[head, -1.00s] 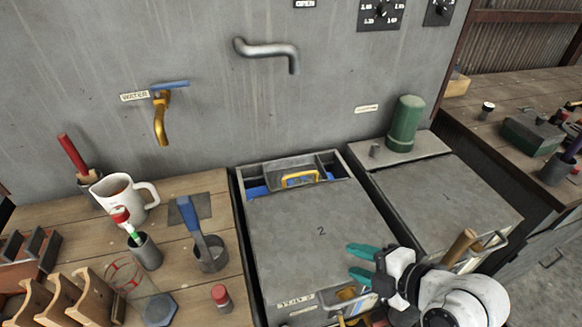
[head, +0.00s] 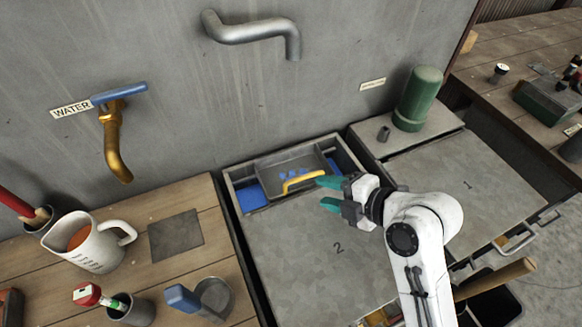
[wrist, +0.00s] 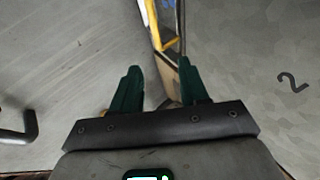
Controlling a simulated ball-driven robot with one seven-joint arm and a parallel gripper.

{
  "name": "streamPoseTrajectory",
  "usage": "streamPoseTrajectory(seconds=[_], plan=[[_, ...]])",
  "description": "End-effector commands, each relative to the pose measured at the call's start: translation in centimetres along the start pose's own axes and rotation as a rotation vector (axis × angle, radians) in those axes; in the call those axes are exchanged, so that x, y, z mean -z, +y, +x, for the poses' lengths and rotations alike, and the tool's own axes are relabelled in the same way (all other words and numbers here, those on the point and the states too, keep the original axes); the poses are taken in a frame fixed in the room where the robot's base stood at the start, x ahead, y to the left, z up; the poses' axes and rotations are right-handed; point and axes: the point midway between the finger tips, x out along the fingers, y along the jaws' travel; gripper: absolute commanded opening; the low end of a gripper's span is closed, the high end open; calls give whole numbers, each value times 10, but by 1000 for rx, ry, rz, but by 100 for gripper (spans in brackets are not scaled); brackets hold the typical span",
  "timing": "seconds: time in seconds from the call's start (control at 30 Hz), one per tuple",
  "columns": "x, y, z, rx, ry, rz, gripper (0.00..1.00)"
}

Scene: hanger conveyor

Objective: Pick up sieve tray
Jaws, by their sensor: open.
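The sieve tray (head: 268,167) appears to be the grey tray with a yellow handle (head: 304,181) and blue patches showing through it. It sits in the opening at the back of the box marked 2. My gripper (head: 325,193) is open and empty, just right of the yellow handle, with its green fingertips pointing left towards it. I cannot tell whether a fingertip touches the handle. In the wrist view, the open green fingers (wrist: 157,92) show with nothing between them, and the yellow handle (wrist: 153,25) is ahead at the top.
A grey lid (head: 300,250) marked 2 covers the front of the box. A green cylinder (head: 418,98) stands at the back right. A water tap (head: 113,130) and a grey spout (head: 250,31) jut from the wall. A white jug (head: 95,247) stands on the wooden bench.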

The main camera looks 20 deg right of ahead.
Motion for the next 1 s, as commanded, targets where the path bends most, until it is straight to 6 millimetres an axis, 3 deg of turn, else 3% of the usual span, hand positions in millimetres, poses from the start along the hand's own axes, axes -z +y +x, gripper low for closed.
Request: streamPoseTrajectory(seconds=[0.2,0.47,0.7,1.0], plan=[[1,2,33,0,1,-1,44],[1,2,51,1,2,-1,44],[0,3,84,0,1,-2,44],[0,1,95,-1,0,-1,44]])
